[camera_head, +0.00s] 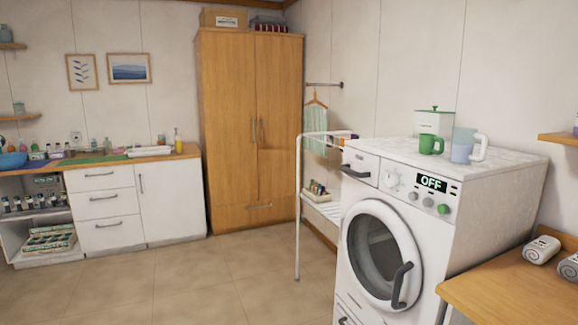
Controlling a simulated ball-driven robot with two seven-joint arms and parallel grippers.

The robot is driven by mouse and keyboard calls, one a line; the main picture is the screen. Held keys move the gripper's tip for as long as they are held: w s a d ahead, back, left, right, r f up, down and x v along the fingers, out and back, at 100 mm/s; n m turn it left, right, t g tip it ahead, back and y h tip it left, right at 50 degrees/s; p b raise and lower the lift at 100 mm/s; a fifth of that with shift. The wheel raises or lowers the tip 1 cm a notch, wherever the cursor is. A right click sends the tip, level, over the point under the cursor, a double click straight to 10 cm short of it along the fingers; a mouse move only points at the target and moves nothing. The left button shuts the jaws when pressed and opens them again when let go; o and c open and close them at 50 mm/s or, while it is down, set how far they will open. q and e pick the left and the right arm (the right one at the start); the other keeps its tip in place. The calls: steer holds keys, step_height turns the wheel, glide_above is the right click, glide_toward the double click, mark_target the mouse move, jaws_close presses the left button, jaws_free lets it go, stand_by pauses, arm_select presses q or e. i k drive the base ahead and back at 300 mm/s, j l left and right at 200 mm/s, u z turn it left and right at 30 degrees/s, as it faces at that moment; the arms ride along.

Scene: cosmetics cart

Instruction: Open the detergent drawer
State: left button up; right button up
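The detergent drawer (360,168) is at the upper left of the front of a white washing machine (475,200), at the right of the head view. It looks shut, with a dark handle (355,172) across its front. Below is the round door (380,255), shut, with a dark handle. Neither of my grippers shows in the view.
A white rack (298,210) stands just left of the machine. A wooden table (510,295) is at front right. The tiled floor (230,280) ahead is clear.

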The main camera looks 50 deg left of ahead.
mark_target(364, 166)
steer(key=u, duration=1.05)
steer(key=i+j+z, duration=0.1)
steer(key=i+z, duration=0.2)
steer(key=i, duration=0.3)
